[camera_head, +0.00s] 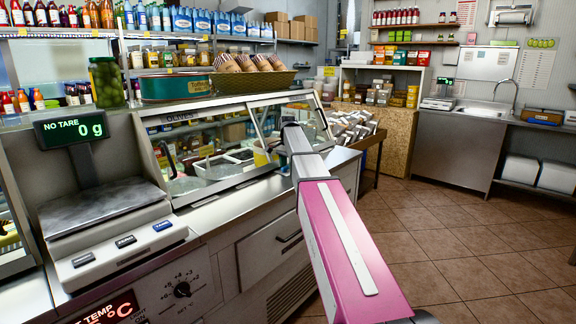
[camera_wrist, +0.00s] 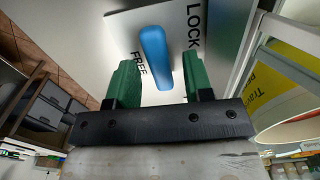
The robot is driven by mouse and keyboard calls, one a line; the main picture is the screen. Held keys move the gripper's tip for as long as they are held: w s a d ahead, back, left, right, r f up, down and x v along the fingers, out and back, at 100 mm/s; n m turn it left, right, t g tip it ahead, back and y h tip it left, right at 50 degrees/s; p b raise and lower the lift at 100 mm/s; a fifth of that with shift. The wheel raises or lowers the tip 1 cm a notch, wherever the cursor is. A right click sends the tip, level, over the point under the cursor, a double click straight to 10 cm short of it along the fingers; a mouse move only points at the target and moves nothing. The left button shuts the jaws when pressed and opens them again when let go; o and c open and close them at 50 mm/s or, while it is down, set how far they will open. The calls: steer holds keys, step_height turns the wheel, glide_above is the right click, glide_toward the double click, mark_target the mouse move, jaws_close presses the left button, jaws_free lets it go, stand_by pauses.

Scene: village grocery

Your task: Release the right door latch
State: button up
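In the wrist view a blue latch handle (camera_wrist: 155,52) sits on a pale plate (camera_wrist: 120,22) printed with the words FREE and LOCK. FREE is left of the handle and LOCK is to its right. My gripper (camera_wrist: 160,62) is open, with one green finger on each side of the handle and visible gaps between. The handle is not gripped. Whether the fingers reach past its surface is hard to tell. In the head view my arm reaches toward the glass display case (camera_head: 218,198); the gripper and latch cannot be made out there.
A scale (camera_head: 105,215) stands on the counter at left. A green jar (camera_head: 106,82), a green tin (camera_head: 175,88) and a basket (camera_head: 252,80) stand above the case. The tiled floor (camera_head: 470,255) at right is clear. A yellow-labelled container (camera_wrist: 292,75) is close at right in the wrist view.

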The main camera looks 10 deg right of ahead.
step_height(320, 180, up, 11)
stand_by(0.7)
steer(key=shift+f, duration=0.1)
